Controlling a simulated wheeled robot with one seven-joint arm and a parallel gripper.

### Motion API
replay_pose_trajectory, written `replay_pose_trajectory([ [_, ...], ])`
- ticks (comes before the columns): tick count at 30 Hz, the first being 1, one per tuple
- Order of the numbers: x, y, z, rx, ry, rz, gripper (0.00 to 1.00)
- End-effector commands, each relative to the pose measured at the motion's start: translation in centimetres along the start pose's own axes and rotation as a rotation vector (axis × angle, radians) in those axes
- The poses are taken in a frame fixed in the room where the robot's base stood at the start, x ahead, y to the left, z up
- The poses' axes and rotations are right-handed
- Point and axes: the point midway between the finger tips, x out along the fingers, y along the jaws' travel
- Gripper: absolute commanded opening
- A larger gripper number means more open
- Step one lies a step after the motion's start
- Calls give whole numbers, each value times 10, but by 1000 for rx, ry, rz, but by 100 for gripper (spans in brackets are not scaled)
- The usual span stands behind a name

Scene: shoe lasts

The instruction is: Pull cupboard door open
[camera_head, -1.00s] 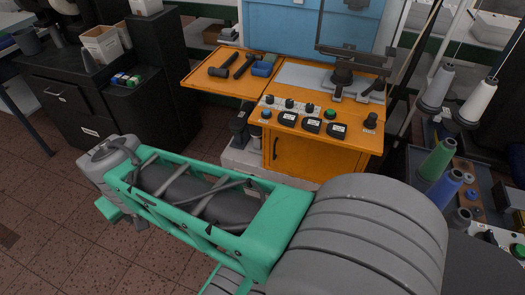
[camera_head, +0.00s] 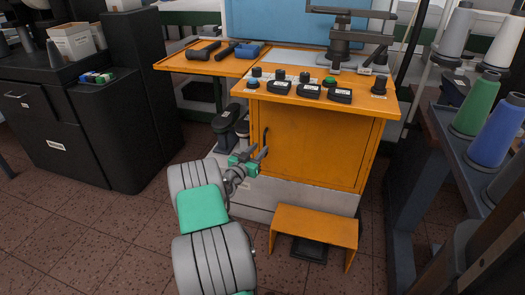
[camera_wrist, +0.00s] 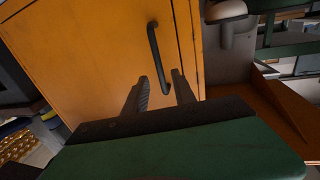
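The orange cupboard door (camera_head: 315,145) is the front of the orange machine cabinet and looks closed. Its dark bar handle (camera_head: 266,143) is upright near the door's left edge. In the wrist view the handle (camera_wrist: 157,55) runs down the orange door (camera_wrist: 90,60), its lower end between my finger tips. My gripper (camera_head: 255,158) is at the handle's lower part in the head view. In the wrist view my gripper (camera_wrist: 157,88) is open, one finger each side of the handle. I cannot tell whether either finger touches it.
A small orange step stool (camera_head: 315,226) stands in front of the cabinet at right. A control panel (camera_head: 315,92) tops the cabinet. A black cabinet (camera_head: 75,140) is at left, a thread rack (camera_head: 415,190) at right. Tiled floor (camera_head: 90,240) lies open at left.

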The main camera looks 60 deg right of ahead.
Motion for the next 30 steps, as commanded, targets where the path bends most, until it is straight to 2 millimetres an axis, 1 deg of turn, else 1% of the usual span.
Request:
replay_pose_trajectory([
  [1,10,2,2,1,2,3,32],
  [3,22,1,2,1,1,2,32],
  [6,33,0,1,1,0,0,32],
  [9,36,-1,0,-1,0,-1,32],
  [15,36,-1,0,-2,-1,-2,31],
  [26,36,-1,0,-1,-1,-2,2],
  [27,36,-1,0,-1,-1,-2,0],
  [30,36,-1,0,-1,-1,-2,0],
])
